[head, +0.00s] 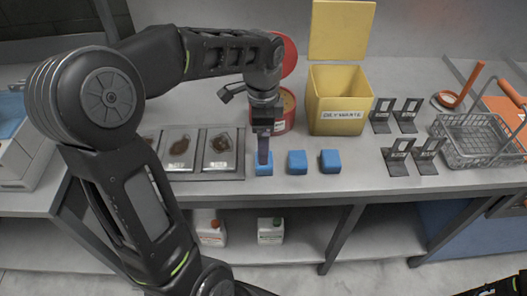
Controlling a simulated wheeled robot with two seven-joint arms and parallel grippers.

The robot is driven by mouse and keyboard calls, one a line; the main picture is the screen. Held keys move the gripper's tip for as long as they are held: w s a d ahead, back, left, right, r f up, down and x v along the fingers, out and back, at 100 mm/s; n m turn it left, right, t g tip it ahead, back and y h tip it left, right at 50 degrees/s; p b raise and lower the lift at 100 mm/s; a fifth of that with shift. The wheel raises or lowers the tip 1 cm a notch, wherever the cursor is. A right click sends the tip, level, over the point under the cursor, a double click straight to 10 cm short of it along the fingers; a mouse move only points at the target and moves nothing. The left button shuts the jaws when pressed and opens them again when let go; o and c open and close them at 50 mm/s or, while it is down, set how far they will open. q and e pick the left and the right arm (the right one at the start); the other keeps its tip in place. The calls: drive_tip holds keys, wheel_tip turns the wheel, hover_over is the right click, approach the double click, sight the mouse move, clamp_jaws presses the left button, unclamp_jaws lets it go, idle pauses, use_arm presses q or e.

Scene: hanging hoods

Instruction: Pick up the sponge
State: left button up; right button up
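Three blue sponges sit in a row near the front edge of the counter: a left sponge (264,170), a middle sponge (297,162) and a right sponge (330,162). My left gripper (264,157) points down at the left sponge, its fingertips at the sponge's top. The fingers are seen edge-on and overlap, so their gap and any grip on the sponge are hidden. The left sponge appears to rest on the counter. My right gripper is not in view; only a dark piece of what may be my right arm shows at the bottom right corner.
A yellow bin (340,100) labelled oily waste stands open behind the sponges. A red round tin (284,112) is partly behind my arm. Metal trays (219,153) lie left of the sponges. Black stands (399,157) and a wire basket (470,140) are at right. Bottles (271,231) stand below.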

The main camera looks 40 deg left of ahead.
sight(267, 170)
use_arm(q)
drive_tip(key=shift+s+d+r, duration=0.15)
drive_tip(key=shift+s, duration=0.05)
drive_tip(key=shift+w+f, duration=0.1)
drive_tip(key=shift+f, duration=1.3)
drive_tip(key=shift+w+f+p, duration=0.1)
drive_tip(key=shift+f+p, duration=0.4)
drive_tip(key=shift+f, duration=2.1)
drive_tip(key=shift+c, duration=0.2)
drive_tip(key=c, duration=1.4)
